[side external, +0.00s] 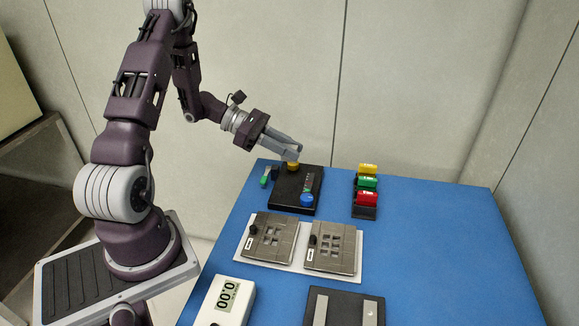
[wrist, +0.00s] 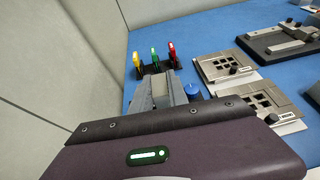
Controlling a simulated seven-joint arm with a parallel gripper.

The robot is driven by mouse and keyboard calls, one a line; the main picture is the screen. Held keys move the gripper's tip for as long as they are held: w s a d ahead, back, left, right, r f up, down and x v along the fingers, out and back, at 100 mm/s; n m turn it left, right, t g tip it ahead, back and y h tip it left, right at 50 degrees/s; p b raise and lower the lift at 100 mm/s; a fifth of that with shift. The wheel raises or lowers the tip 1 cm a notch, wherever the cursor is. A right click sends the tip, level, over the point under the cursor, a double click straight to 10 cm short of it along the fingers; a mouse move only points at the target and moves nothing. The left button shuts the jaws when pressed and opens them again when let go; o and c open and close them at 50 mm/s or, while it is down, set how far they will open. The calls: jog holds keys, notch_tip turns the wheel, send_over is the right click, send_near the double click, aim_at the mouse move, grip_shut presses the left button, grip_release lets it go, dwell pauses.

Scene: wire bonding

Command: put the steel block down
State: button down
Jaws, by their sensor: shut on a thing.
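My gripper (side external: 292,150) reaches over the far left part of the blue table, its fingers shut on a small grey piece, the steel block (side external: 293,156). The block is mostly hidden by the fingers in the side view.
The device also carries a blue knob (side external: 307,199). A black rack (side external: 364,212) holds yellow, green and red pieces. Two grey pocketed plates (side external: 268,238) (side external: 333,248) lie on a white base. A black fixture (side external: 345,308) has pale bars. The right side is clear.

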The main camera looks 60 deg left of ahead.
notch_tip(320, 180, up, 2)
jog(key=shift+r, duration=0.1)
jog(key=w+d+f+m+g+h, duration=0.1)
jog(key=w+d+m+g+h, duration=0.15)
jog(key=w+d, duration=0.5)
jog(key=m+g, duration=0.6)
jog(key=g, duration=0.1)
send_over(413, 270)
jog(key=f, duration=0.2)
jog(key=shift+h, duration=0.45)
notch_tip(413, 270, down, 9)
jog(key=shift+f, duration=0.15)
jog(key=shift+f, duration=0.1)
jog(key=c, duration=1.3)
grip_release()
